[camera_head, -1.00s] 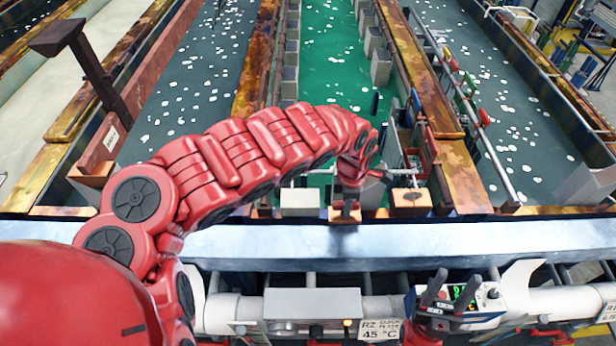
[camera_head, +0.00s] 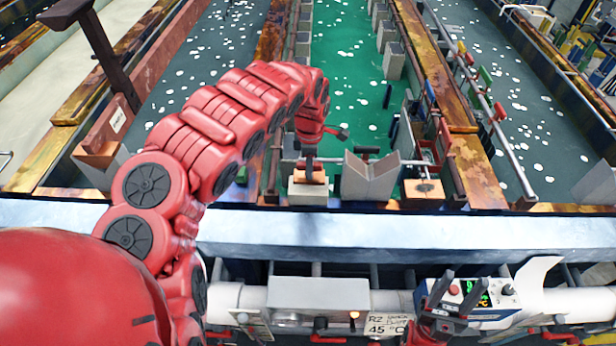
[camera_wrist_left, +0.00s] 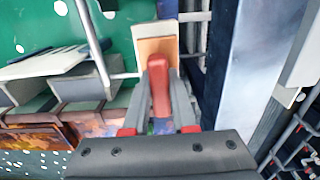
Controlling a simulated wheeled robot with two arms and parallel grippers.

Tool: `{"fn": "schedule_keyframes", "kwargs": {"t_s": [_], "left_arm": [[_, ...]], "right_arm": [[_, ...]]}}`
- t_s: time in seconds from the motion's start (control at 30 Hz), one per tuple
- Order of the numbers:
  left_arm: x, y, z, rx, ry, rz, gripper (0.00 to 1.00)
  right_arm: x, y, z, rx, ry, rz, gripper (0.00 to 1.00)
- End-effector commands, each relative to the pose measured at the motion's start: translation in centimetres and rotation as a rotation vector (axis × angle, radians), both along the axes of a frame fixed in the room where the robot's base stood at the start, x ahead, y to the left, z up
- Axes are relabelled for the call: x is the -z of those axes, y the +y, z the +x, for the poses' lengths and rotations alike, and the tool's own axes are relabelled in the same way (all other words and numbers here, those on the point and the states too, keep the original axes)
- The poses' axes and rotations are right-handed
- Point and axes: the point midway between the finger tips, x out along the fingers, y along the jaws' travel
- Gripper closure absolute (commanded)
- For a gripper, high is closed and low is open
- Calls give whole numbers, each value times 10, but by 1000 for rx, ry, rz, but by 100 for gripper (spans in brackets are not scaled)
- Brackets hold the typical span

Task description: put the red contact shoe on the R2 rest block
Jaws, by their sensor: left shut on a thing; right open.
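My left gripper (camera_head: 309,165) is shut on the red contact shoe, whose red grip (camera_wrist_left: 158,85) stands between the fingers in the left wrist view. The shoe's copper-coloured foot (camera_wrist_left: 152,47) shows under the grip. In the head view the foot is at the top of a pale block (camera_head: 308,198), apparently the rest block, on the tank's near rim. I cannot tell whether the foot bears fully on it. The pale block (camera_wrist_left: 167,30) shows around the foot in the wrist view. My right gripper (camera_head: 437,290) is open and empty, low in front of the rim.
A grey V-shaped saddle (camera_head: 370,180) stands right of the pale block. Another copper-topped block (camera_head: 424,190) is further right. An R2 sign (camera_head: 388,325) hangs below the blue-grey front beam (camera_head: 450,230). Green liquid (camera_head: 345,80) lies behind.

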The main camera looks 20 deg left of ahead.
Motion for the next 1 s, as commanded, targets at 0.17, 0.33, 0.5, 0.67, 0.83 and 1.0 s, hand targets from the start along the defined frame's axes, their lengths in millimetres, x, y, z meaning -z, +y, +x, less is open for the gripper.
{"fn": "schedule_keyframes", "kwargs": {"t_s": [0.17,0.33,0.5,0.67,0.83,1.0], "left_arm": [[4,5,2,2,0,-2,100],[23,5,2,2,1,-3,100],[33,5,3,2,-1,-1,100],[35,6,3,1,-2,1,100],[38,6,3,1,-2,1,100],[38,6,3,1,-2,1,55]], "right_arm": [[2,0,0,0,0,0,50],[-9,0,0,0,0,0,50],[-13,0,0,0,0,0,50],[-12,0,0,0,0,0,50],[-9,0,0,0,0,0,50],[-9,0,0,0,0,0,50]]}}
